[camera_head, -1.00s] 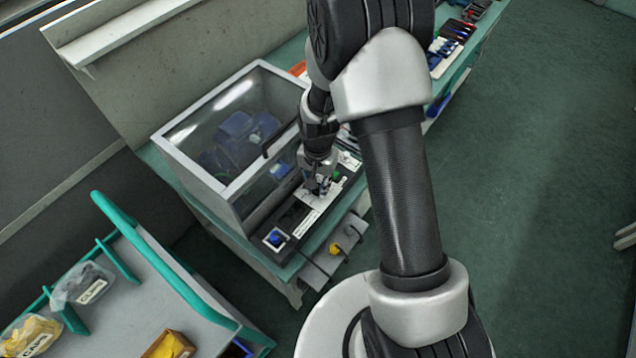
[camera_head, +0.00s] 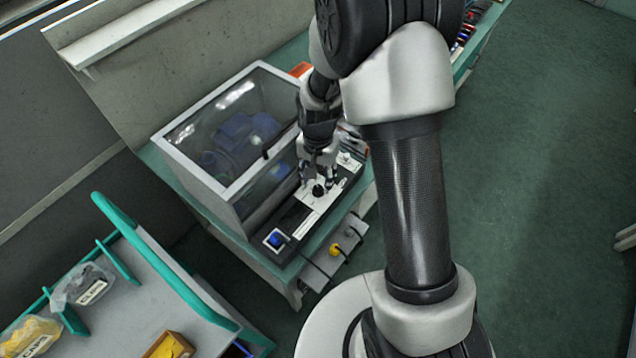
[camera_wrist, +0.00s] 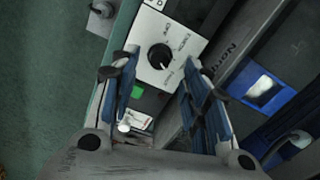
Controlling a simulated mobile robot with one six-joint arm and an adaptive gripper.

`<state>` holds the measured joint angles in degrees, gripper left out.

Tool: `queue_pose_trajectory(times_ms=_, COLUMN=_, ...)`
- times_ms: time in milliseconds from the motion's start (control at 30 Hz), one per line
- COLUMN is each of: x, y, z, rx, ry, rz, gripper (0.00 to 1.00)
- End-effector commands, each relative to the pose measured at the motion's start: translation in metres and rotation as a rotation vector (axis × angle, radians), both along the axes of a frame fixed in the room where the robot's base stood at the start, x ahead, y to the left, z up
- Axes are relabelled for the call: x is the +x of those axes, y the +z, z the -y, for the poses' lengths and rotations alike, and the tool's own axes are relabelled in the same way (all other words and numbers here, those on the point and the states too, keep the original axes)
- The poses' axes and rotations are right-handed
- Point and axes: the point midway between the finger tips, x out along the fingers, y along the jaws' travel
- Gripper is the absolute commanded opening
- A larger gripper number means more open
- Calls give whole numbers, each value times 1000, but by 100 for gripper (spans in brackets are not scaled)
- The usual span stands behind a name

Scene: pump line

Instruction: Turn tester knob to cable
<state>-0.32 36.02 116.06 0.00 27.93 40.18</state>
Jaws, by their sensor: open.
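The tester knob (camera_wrist: 160,57) is a round black dial on a white labelled plate (camera_wrist: 150,30) in the wrist view. A small light mark shows on its lower right side. Several words ring the dial, too small to read surely. In the head view the knob (camera_head: 319,191) sits on the long black tester (camera_head: 297,214) in front of the clear case. My gripper (camera_head: 318,173) is just above and behind the knob, open and empty. In the wrist view its fingers (camera_wrist: 157,76) stand either side of the knob, apart from it.
A clear case (camera_head: 225,140) with a blue thing inside stands close behind the tester. A blue button (camera_head: 277,239) is at its near end. A yellow knob (camera_head: 335,249) is on the bench front. A grey cart (camera_head: 150,290) with bags stands at left.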

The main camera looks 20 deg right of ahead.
Motion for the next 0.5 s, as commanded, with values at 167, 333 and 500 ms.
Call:
queue_pose_trajectory(times_ms=167, x=1, y=40, z=0, rx=0, ry=0, rz=5, gripper=42)
queue_pose_trajectory(times_ms=333, x=0, y=65, z=0, rx=-1, ry=0, rz=2, gripper=42)
queue_pose_trajectory(times_ms=500, x=0, y=74, z=0, rx=0, ry=0, rz=-1, gripper=42)
